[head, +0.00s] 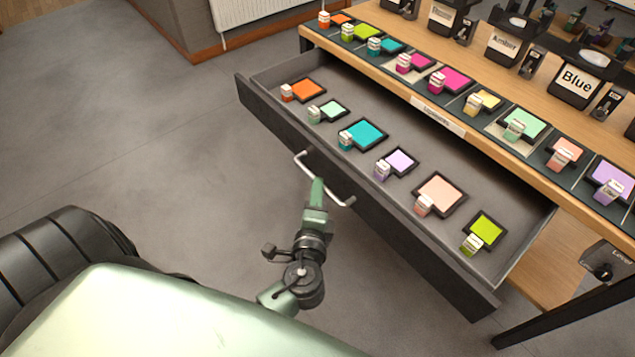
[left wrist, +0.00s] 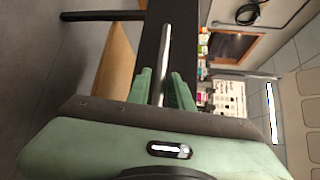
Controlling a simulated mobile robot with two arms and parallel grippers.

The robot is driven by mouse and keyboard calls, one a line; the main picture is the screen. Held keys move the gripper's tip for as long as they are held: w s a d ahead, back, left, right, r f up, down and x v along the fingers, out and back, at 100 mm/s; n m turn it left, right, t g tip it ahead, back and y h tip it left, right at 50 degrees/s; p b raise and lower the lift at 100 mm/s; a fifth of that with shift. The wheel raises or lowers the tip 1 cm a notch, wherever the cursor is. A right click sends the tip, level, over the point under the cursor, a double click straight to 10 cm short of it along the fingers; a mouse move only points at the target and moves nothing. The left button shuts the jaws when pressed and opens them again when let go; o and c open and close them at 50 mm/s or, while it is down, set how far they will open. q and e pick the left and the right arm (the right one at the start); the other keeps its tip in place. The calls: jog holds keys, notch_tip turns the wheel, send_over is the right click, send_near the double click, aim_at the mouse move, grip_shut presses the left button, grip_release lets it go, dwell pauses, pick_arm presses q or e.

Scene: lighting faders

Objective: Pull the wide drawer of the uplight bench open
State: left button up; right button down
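The wide drawer (head: 415,243) of the bench (head: 375,70) stands well out from under the top, and its grey inside shows. Several colour swatches with small labelled blocks, such as an orange one (head: 308,89) and a teal one (head: 364,134), lie in it. A silver bar handle (head: 302,161) is on its dark front. My left gripper (head: 317,188) is at this handle. In the left wrist view the handle bar (left wrist: 165,48) runs between the green fingers (left wrist: 162,80), with a narrow gap visible, so they look open around it. My right gripper is not in view.
Several more swatches and labelled holders, one reading "Blue" (head: 577,82), stand on the bench top. A lever box (head: 608,262) is at the right, near a dark bench leg (head: 540,325). The grey floor (head: 150,130) left of the drawer is clear.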

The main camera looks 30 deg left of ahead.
pick_arm(q)
jog(key=v, duration=0.4)
jog(key=shift+s+d+r, duration=0.1)
jog(key=shift+s+d, duration=0.05)
jog(key=shift+s, duration=0.1)
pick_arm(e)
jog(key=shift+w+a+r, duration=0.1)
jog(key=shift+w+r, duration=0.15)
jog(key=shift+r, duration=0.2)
